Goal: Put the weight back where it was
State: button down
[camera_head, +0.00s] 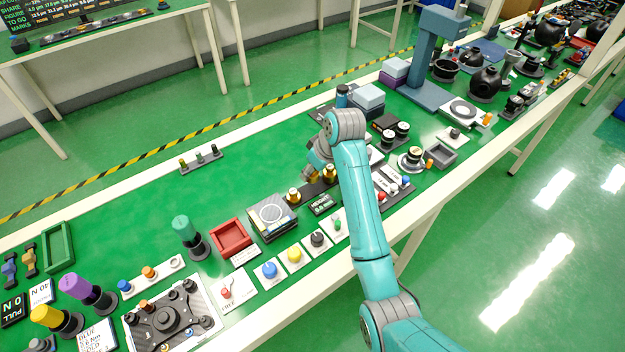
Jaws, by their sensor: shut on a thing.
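My gripper (313,166) is over the bench, at the end of the teal arm and partly hidden behind it. It is shut on a small brass-coloured piece, which looks like a weight (310,173); most of it is covered by the fingers. Another brass weight with a pale top (293,196) stands on the left end of a dark strip (312,189). A similar brass weight (329,173) stands near the strip's right end, close to my gripper. I cannot tell whether the held piece touches the strip.
A small display (322,205) stands in front of the strip. A scale-like box with a round plate (272,216) and a red tray (231,238) are to the left. Black-and-white cylinders (402,130) stand to the right.

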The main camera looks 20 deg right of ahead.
aim_at(312, 189)
jog(key=shift+f, duration=2.3)
jog(key=shift+f, duration=0.15)
jog(key=c, duration=0.9)
grip_release()
jog(key=v, duration=1.2)
